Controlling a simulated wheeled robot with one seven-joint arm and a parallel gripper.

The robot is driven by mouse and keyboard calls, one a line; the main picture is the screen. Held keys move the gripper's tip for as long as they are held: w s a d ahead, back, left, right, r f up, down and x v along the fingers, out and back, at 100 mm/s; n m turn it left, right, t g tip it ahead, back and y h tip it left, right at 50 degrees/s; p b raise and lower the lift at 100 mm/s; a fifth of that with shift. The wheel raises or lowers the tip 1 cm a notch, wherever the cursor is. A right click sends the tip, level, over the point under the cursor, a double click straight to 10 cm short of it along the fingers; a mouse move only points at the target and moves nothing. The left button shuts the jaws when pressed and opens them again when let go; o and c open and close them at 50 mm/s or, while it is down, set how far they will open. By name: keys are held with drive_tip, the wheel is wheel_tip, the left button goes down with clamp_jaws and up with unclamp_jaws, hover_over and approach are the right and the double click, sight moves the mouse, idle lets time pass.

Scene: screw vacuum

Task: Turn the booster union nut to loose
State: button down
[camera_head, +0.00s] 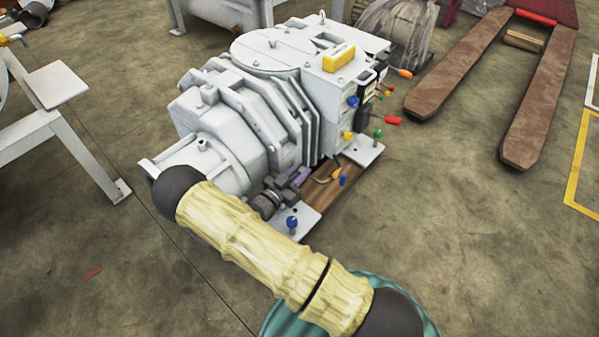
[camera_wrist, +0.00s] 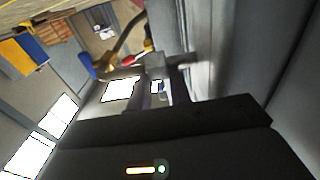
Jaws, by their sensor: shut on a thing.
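The booster is the large grey vacuum pump unit (camera_head: 245,105) in the middle of the head view. My gripper (camera_head: 297,177) is low at its front right side, with its purple fingers against the fittings there. In the wrist view my gripper (camera_wrist: 158,82) is shut on a small grey fitting, which appears to be the union nut (camera_wrist: 155,65). A pipe runs from it along the grey wall of the machine. In the head view the nut is hidden by my fingers and the fittings. Its turned position cannot be told.
A brown pallet jack (camera_head: 490,80) stands at the right. The floor (camera_head: 470,240) in front is clear.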

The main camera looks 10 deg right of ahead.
drive_tip(key=shift+f+t+h+b, duration=0.35)
drive_tip(key=shift+t+h+b, duration=0.25)
drive_tip(key=shift+h+b, duration=0.3)
drive_tip(key=shift+r+h, duration=0.15)
drive_tip(key=shift+h, duration=0.15)
drive_tip(key=c, duration=1.3)
unclamp_jaws()
drive_tip(key=shift+a, duration=0.15)
